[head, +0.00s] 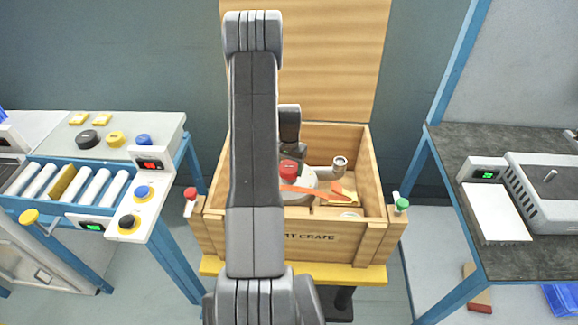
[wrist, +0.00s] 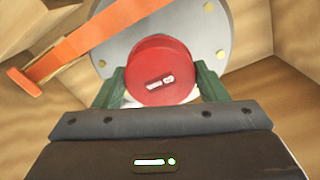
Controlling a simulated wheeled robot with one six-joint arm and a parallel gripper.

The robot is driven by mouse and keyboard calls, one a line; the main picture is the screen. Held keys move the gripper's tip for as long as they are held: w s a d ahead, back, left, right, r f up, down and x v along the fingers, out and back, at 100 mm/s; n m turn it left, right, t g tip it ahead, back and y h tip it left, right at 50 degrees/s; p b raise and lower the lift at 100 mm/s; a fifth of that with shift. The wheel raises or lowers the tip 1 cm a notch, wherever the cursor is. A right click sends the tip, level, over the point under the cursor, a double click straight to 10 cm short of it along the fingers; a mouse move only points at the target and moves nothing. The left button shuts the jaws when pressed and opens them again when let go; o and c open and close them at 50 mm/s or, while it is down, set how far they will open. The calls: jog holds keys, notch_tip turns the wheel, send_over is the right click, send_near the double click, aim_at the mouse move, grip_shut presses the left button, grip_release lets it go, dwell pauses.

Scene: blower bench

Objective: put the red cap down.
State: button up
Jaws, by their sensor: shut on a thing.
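The red cap (wrist: 160,72) shows large in the wrist view, between the two green fingertips of my gripper (wrist: 156,92). My gripper is shut on it. In the head view the red cap (head: 289,168) shows inside the wooden crate (head: 215,233), beside my arm. Behind the cap in the wrist view is a round grey metal flange (wrist: 222,38) with brass-coloured bolts. I cannot tell whether the cap touches the flange. My arm hides the left part of the crate's inside and my gripper's fingers in the head view.
An orange strap (wrist: 75,52) lies across the crate beside the flange. A grey pipe end (head: 339,163) stands at the right inside. The crate's raised lid (head: 335,60) is behind. A roller bench (head: 112,212) is left, a dark bench (head: 455,150) right.

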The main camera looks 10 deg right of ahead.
aim_at(289, 167)
jog(key=shift+f+b, duration=0.4)
jog(key=shift+f, duration=0.05)
jog(key=o, duration=0.9)
jog(key=shift+o, duration=0.2)
jog(key=shift+r, duration=0.1)
jog(key=shift+r+p, duration=0.7)
jog(key=shift+r, duration=0.25)
notch_tip(289, 167, up, 11)
jog(key=b, duration=0.1)
jog(key=shift+b, duration=0.35)
jog(key=shift+r, duration=0.1)
